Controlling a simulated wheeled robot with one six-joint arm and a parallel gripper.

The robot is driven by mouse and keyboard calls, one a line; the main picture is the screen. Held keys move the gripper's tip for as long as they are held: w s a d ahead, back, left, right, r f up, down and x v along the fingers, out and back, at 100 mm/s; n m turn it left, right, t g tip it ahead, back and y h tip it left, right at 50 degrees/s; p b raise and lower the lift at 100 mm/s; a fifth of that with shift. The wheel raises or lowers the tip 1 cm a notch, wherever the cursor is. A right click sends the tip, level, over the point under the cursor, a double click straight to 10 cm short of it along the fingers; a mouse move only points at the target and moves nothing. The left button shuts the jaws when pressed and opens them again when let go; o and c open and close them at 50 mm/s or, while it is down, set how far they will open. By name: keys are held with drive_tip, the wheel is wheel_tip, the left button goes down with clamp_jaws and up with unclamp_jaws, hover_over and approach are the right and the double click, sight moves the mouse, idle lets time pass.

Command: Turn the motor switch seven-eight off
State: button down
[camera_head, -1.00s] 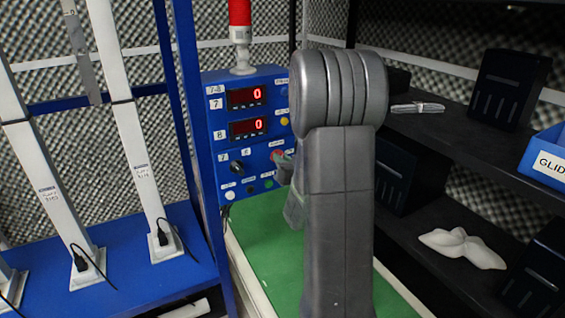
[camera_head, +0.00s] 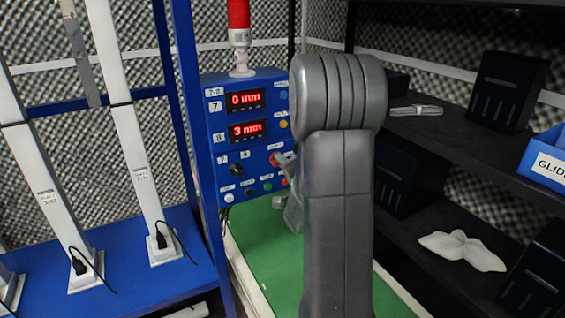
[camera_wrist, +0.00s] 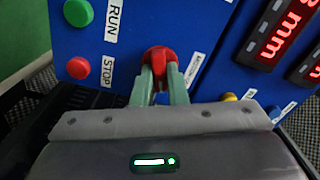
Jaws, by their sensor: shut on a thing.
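The blue control panel (camera_head: 222,150) stands left of my arm in the head view. Its red switch (camera_wrist: 160,58) sits near a partly hidden label that seems to begin with "MOTOR". In the head view the red switch (camera_head: 274,159) is partly covered by my gripper. My gripper (camera_wrist: 160,80) has its two greenish fingers on either side of the red knob, shut on it. In the head view, my gripper (camera_head: 281,162) is at the panel's right side, largely behind my grey arm. The exact angle of the knob is hard to tell.
Two red displays read 0 mm (camera_head: 246,101) and 3 mm (camera_head: 246,131). A black knob (camera_head: 236,170) is on the panel's left. Green RUN (camera_wrist: 78,13) and red STOP (camera_wrist: 78,68) buttons are near my fingers. Dark shelves (camera_head: 440,140) stand on the right.

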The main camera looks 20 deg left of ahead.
drive_tip(key=shift+m+p, duration=0.4)
drive_tip(key=shift+m, duration=1.8)
drive_tip(key=shift+f, duration=0.1)
drive_tip(key=c, duration=1.4)
unclamp_jaws()
drive_tip(key=shift+c, duration=0.2)
drive_tip(key=v, duration=1.4)
drive_tip(key=shift+w+a, duration=0.1)
drive_tip(key=shift+w, duration=0.05)
